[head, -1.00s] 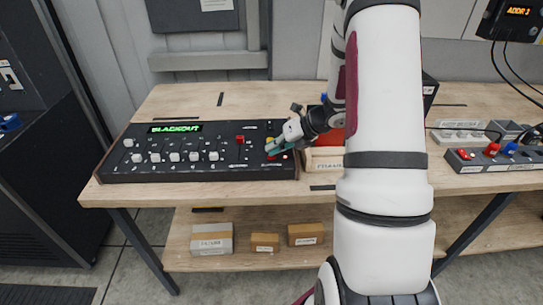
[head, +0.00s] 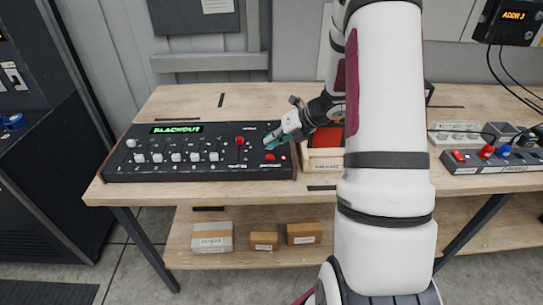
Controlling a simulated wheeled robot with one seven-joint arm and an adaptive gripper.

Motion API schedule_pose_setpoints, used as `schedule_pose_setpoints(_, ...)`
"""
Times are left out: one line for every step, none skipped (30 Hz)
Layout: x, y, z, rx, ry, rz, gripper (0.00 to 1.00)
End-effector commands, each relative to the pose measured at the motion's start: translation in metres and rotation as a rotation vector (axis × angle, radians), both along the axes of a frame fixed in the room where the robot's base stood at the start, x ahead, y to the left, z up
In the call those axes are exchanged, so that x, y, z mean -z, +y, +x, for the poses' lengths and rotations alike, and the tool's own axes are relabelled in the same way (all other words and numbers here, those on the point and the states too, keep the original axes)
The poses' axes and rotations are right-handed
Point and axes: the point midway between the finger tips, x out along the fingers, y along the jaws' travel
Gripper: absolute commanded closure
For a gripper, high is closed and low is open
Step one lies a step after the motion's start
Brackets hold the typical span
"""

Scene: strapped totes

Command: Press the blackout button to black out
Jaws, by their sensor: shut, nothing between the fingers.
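A black lighting console (head: 140,174) lies on the wooden table at the left. Its green display (head: 177,129) reads "BLACKOUT". A row of white faders (head: 176,157) runs along it, with a red-capped fader (head: 239,141) to their right. A red button (head: 270,157) sits near the console's right end; it looks like the blackout button, but its label is too small to read. My gripper (head: 270,142) is shut and empty, its tips just above and behind the red button and apart from it.
A wooden box (head: 323,166) stands right of the console, partly behind my arm. A switch box with red and blue knobs (head: 497,168) lies at the table's right. Small boxes (head: 212,238) sit on the lower shelf.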

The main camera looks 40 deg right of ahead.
Motion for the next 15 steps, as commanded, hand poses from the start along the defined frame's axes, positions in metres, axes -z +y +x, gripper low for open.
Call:
schedule_pose_setpoints(-0.007, 0.000, -0.002, -0.001, -0.001, -0.001, 1.00)
schedule_pose_setpoints(-0.010, 0.000, -0.002, -0.001, 0.000, -0.001, 1.00)
schedule_pose_setpoints(-0.014, 0.001, -0.002, -0.002, 0.000, -0.001, 1.00)
schedule_pose_setpoints(-0.016, 0.000, -0.002, -0.002, -0.001, -0.002, 1.00)
schedule_pose_setpoints(-0.019, 0.000, -0.002, -0.002, -0.001, -0.002, 1.00)
schedule_pose_setpoints(-0.022, 0.000, -0.001, -0.001, -0.001, -0.001, 1.00)
schedule_pose_setpoints(-0.025, 0.000, -0.002, -0.001, 0.000, -0.001, 1.00)
schedule_pose_setpoints(-0.027, 0.000, -0.002, -0.001, 0.000, -0.001, 1.00)
schedule_pose_setpoints(-0.030, 0.000, -0.002, -0.001, 0.000, -0.001, 1.00)
schedule_pose_setpoints(-0.031, 0.000, -0.001, -0.001, 0.000, -0.001, 1.00)
schedule_pose_setpoints(-0.032, 0.000, -0.001, -0.001, 0.001, 0.000, 1.00)
schedule_pose_setpoints(-0.033, 0.000, -0.001, -0.001, 0.001, 0.000, 1.00)
schedule_pose_setpoints(-0.034, 0.000, -0.001, -0.001, 0.001, 0.000, 1.00)
schedule_pose_setpoints(-0.034, 0.000, -0.001, -0.001, 0.001, 0.000, 1.00)
schedule_pose_setpoints(-0.034, 0.000, -0.001, -0.001, 0.001, 0.000, 1.00)
